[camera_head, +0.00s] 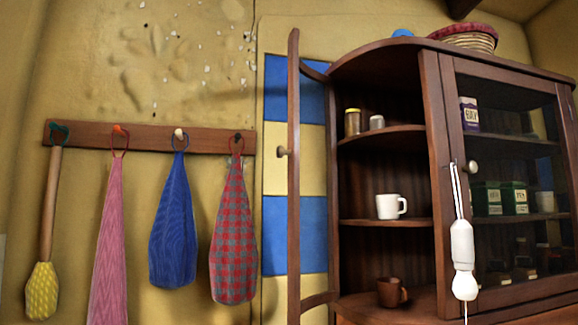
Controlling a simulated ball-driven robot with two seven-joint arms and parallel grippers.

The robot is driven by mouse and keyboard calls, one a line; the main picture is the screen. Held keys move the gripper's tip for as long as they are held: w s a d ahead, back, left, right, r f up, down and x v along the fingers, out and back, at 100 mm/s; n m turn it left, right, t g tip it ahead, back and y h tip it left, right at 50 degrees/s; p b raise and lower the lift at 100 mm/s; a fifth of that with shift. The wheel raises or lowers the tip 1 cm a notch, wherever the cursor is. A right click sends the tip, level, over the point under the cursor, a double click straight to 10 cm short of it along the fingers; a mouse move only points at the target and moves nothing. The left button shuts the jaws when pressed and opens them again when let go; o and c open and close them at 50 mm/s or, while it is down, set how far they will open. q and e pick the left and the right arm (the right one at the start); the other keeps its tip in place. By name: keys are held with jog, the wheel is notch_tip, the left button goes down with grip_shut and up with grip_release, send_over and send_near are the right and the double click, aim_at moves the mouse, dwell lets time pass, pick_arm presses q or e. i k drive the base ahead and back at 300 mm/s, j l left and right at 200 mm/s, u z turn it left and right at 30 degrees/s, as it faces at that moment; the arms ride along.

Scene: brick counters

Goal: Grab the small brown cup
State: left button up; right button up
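The small brown cup (388,292) stands upright on the bottom shelf of the dark wooden cabinet (438,150), low in the view, with its handle to the right. It stands inside the left compartment, whose narrow door (294,200) is swung open.
A white mug (388,206) stands on the shelf above the cup, with two small jars (353,122) higher up. Cloths (172,230) hang from a wall rail (210,140) at left.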

aim_at(389, 290)
jog(key=k+l+z, duration=0.3)
jog(key=l+z, duration=0.15)
jog(key=l, duration=0.15)
jog(key=k+l+z, duration=0.2)
jog(key=l, duration=0.15)
jog(key=l+z, duration=0.2)
jog(key=l, duration=0.15)
